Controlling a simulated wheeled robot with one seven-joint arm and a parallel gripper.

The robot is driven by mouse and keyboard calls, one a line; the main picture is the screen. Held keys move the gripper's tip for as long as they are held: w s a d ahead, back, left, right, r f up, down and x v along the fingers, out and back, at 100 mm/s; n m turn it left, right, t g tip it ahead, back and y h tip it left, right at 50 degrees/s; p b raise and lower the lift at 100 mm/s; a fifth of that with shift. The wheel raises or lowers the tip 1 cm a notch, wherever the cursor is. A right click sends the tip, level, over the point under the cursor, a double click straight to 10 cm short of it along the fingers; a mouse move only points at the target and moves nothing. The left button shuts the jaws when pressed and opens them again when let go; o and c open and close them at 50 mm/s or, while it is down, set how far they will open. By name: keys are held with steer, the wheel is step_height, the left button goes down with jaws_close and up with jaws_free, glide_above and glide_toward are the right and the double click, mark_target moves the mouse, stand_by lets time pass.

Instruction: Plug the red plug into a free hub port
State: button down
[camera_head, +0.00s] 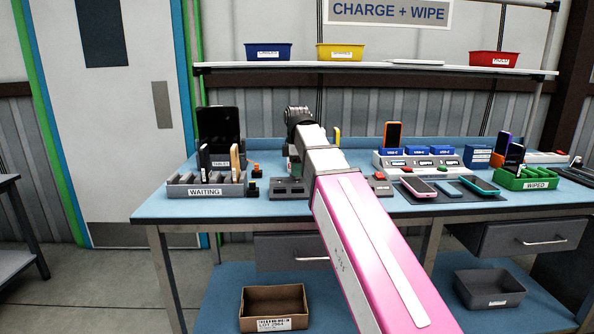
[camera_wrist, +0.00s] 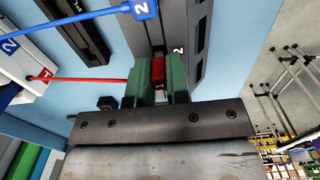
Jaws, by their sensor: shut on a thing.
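In the wrist view my gripper (camera_wrist: 158,88) has green fingers shut on the red plug (camera_wrist: 157,70). The plug lies at the edge of a dark grey block (camera_wrist: 181,25), in line with a dark slot and near a white 2. I cannot tell whether the plug is inside a port. A blue plug (camera_wrist: 146,8) marked 2, with a blue cable, is at the top. In the head view my arm hides the gripper's tips and the red plug; a grey box (camera_head: 289,190) shows beside the arm.
On the blue table (camera_head: 225,210), a grey WAITING rack (camera_head: 205,190) stands left. A white charging unit (camera_head: 418,162), phones on a mat (camera_head: 447,190) and a green WIPED rack (camera_head: 526,180) stand right. Colored bins sit on the shelf above. The front left table edge is clear.

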steer(key=shift+f, duration=0.65)
stand_by(0.7)
steer(key=c, duration=0.6)
jaws_free()
steer(key=shift+r, duration=0.2)
steer(key=shift+r, duration=3.3)
